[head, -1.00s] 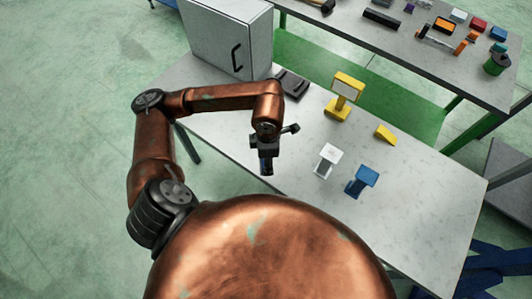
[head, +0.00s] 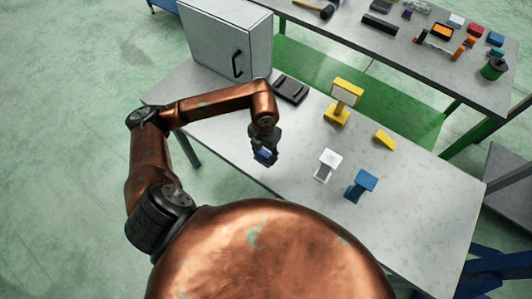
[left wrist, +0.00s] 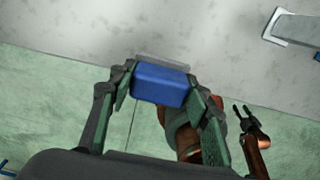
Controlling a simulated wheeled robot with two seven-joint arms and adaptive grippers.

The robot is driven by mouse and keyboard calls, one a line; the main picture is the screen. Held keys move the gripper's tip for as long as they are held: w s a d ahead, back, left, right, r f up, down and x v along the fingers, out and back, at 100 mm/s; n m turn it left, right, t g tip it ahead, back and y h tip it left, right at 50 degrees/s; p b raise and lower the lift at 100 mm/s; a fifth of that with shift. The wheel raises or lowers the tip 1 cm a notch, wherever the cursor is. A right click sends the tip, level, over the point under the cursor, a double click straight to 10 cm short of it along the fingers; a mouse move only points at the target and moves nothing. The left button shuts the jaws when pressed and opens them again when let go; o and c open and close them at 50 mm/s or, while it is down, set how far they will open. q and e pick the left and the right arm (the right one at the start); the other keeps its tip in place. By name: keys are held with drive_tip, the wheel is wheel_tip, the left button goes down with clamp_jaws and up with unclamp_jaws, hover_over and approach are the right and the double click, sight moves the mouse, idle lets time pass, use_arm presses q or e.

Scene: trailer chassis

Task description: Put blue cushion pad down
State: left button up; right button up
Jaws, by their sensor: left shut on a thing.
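The blue cushion pad (left wrist: 160,85) is a small blue block between the fingers of my left gripper (left wrist: 160,92) in the left wrist view. In the head view my left gripper (head: 264,154) is shut on the pad (head: 264,155), near the front edge of the grey table (head: 420,220). The gripper is left of a white stand and a blue stand. My right gripper (left wrist: 243,113) shows small at the right of the left wrist view, with its fingers apart and nothing visible between them. It is outside the head view.
On the table stand a white stand (head: 327,165), a blue stand (head: 360,185), a yellow stand (head: 342,100), a yellow wedge (head: 385,139) and a dark tray (head: 290,89). A grey cabinet (head: 222,45) is at the back left. The table's right part is clear.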

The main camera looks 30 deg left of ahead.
use_arm(q)
drive_tip(key=w+f, duration=0.1)
drive_tip(key=f, duration=0.1)
drive_tip(key=w+a+f, duration=0.1)
drive_tip(key=w+f, duration=0.1)
drive_tip(key=w+a+f, duration=0.1)
drive_tip(key=shift+w+a+f, duration=0.1)
drive_tip(key=shift+w+f, duration=0.1)
drive_tip(key=shift+f, duration=0.2)
wheel_tip(320, 180, down, 3)
drive_tip(key=shift+w+a+f+p, duration=0.1)
drive_tip(key=shift+f+p, duration=0.05)
drive_tip(key=shift+p, duration=0.35)
drive_tip(key=shift+f, duration=0.1)
drive_tip(key=o, duration=1.2)
drive_tip(key=shift+r, duration=0.2)
wheel_tip(320, 180, up, 12)
drive_tip(key=shift+f+b, duration=0.1)
drive_tip(key=shift+b, duration=0.5)
